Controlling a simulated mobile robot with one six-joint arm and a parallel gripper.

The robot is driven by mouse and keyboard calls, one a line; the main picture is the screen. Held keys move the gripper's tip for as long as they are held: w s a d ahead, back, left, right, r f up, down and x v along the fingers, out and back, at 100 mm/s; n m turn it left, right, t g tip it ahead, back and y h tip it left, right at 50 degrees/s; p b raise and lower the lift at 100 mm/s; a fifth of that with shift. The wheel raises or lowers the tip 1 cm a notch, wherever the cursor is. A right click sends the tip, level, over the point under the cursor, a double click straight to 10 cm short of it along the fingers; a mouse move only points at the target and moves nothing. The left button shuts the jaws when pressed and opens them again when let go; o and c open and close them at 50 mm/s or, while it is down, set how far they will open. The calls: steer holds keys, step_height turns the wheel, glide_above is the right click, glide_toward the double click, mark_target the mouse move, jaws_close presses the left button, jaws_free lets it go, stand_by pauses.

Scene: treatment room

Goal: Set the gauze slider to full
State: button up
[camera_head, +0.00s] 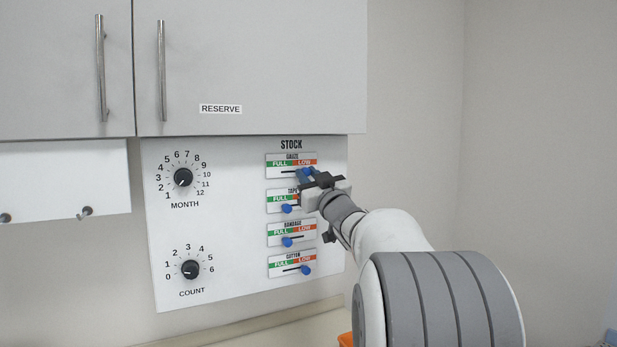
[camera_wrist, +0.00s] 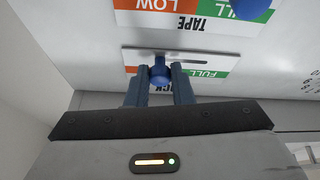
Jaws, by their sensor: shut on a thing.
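The gauze slider plate (camera_head: 278,171) is the top one under STOCK, with green FULL on the left and orange LOW on the right in the head view. My gripper (camera_head: 308,174) is at its right part and hides part of it. In the wrist view, which is upside down, the gauze plate (camera_wrist: 220,56) has its FULL side on the right. The blue gauze knob (camera_wrist: 159,71) sits between the two fingers of my gripper (camera_wrist: 160,82), toward the LOW end of the slot. The gripper is shut on this knob.
Below are the tape (camera_head: 287,209), bandage (camera_head: 287,242) and cotton (camera_head: 305,270) knobs. The MONTH dial (camera_head: 183,177) and COUNT dial (camera_head: 190,269) are to the left. A grey cabinet (camera_head: 250,60) hangs above the panel. The slot toward FULL looks clear.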

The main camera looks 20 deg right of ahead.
jaws_close()
steer(key=shift+s+f+b, duration=0.1)
steer(key=shift+b, duration=0.25)
